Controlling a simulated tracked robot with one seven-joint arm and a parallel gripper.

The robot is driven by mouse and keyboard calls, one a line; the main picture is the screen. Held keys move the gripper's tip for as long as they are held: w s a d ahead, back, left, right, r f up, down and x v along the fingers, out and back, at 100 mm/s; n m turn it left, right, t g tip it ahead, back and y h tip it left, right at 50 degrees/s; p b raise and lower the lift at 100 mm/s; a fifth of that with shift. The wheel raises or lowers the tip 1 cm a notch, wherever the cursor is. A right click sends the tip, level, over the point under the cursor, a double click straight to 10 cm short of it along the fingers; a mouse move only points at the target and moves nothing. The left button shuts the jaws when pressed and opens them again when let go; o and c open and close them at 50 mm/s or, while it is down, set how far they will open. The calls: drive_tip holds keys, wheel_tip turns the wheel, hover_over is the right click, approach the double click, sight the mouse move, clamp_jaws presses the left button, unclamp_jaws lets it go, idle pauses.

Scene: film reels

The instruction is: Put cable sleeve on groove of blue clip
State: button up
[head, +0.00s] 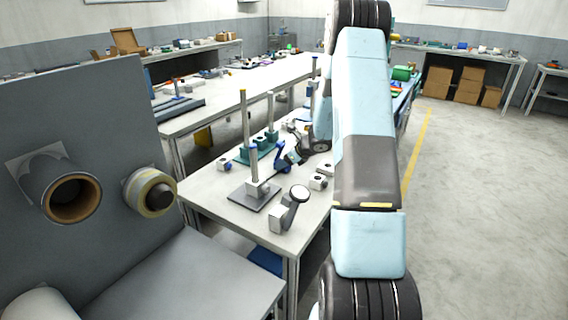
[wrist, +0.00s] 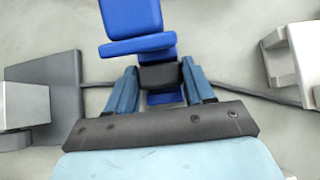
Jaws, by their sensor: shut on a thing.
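The blue clip (wrist: 131,22) is at the top centre of the wrist view, with a plate-like part reaching toward my gripper and more blue showing beneath the sleeve. The dark cable sleeve (wrist: 160,77) sits between the two blue fingers of my gripper (wrist: 160,74), which is shut on it. The sleeve overlaps the lower part of the clip in the picture; I cannot tell whether it touches the groove. In the head view the blue clip (head: 281,148) stands on the table beside my gripper (head: 294,157), where the sleeve is too small to make out.
A dark cable (wrist: 235,92) runs out both sides. A grey block on a dark plate (wrist: 62,75) lies left and a grey block (wrist: 290,62) right. In the head view, a post on a dark base (head: 240,198) and a round-headed grey stand (head: 284,219) occupy the table (head: 212,192).

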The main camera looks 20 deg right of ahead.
drive_tip(key=o, duration=1)
drive_tip(key=shift+f, duration=0.1)
drive_tip(key=v, duration=1.2)
drive_tip(key=s+a+r+n+g, duration=0.1)
drive_tip(key=s+a+r+n, duration=0.55)
drive_tip(key=a+r, duration=0.2)
drive_tip(key=s+a+r+n+g, duration=0.2)
drive_tip(key=s+a+r+n, duration=0.45)
drive_tip(key=a+r, duration=0.2)
drive_tip(key=s+a+r+n+h, duration=0.1)
drive_tip(key=s+r+n, duration=0.1)
drive_tip(key=s+n, duration=0.3)
drive_tip(key=s+a+r+n+h, duration=0.2)
drive_tip(key=s+n, duration=0.4)
drive_tip(key=s, duration=0.4)
drive_tip(key=s+a+r+n+t+h, duration=0.1)
drive_tip(key=s+r+n, duration=0.3)
drive_tip(key=s, duration=0.4)
drive_tip(key=shift+s+a+r+n+h, duration=0.2)
drive_tip(key=shift+a+n+h, duration=0.15)
drive_tip(key=shift+n+h, duration=0.25)
